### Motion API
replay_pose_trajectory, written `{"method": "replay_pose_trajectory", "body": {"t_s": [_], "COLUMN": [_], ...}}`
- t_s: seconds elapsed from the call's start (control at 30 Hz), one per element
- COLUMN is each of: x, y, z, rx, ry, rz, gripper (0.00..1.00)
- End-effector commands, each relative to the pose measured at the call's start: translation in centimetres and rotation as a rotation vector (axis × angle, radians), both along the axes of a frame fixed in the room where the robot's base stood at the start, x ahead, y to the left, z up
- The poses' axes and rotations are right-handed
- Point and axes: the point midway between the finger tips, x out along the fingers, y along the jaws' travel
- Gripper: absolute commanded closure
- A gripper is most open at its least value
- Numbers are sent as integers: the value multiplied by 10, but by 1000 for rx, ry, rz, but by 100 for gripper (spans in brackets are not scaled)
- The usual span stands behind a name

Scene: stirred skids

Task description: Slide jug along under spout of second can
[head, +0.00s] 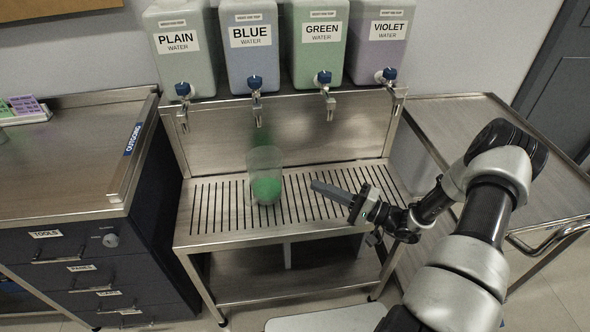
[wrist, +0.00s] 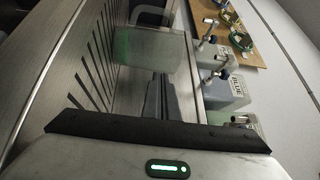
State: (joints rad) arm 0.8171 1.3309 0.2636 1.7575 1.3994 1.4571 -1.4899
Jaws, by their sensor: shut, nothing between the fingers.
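The clear jug (head: 265,162) stands upright on the slotted drip grate, with green in its lower part. In the head view it appears below and slightly right of the blue can's spout (head: 257,115); exact alignment is unclear. The blue can (head: 251,65) is second from the left on the shelf. My gripper (head: 314,186) is shut and empty, low over the grate, right of the jug and pointing at it. In the wrist view the jug (wrist: 150,48) is just beyond the shut fingers (wrist: 161,80); I cannot tell if they touch it.
The plain can (head: 179,70), green can (head: 318,60) and violet can (head: 376,60) share the shelf, each with a tap. The drip grate (head: 215,232) has free room left of the jug. A drawer cabinet (head: 70,180) stands left and a steel table (head: 480,120) right.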

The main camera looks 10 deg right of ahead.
Motion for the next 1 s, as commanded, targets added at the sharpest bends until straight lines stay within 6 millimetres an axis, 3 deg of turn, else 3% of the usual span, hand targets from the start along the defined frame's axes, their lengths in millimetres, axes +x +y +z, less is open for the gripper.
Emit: {"method": "replay_pose_trajectory", "body": {"t_s": [0.03, 0.3, 0.5, 0.8, 1.0], "x": [17, 84, 121, 138, 138], "y": [6, 31, 24, 3, 16], "z": [-3, 21, 24, 21, 25], "rx": [21, 62, -31, -117, -117], "ry": [-37, -131, -71, 51, 61], "rz": [57, 413, 589, 615, 618], "gripper": [100, 100, 100, 100, 100]}}
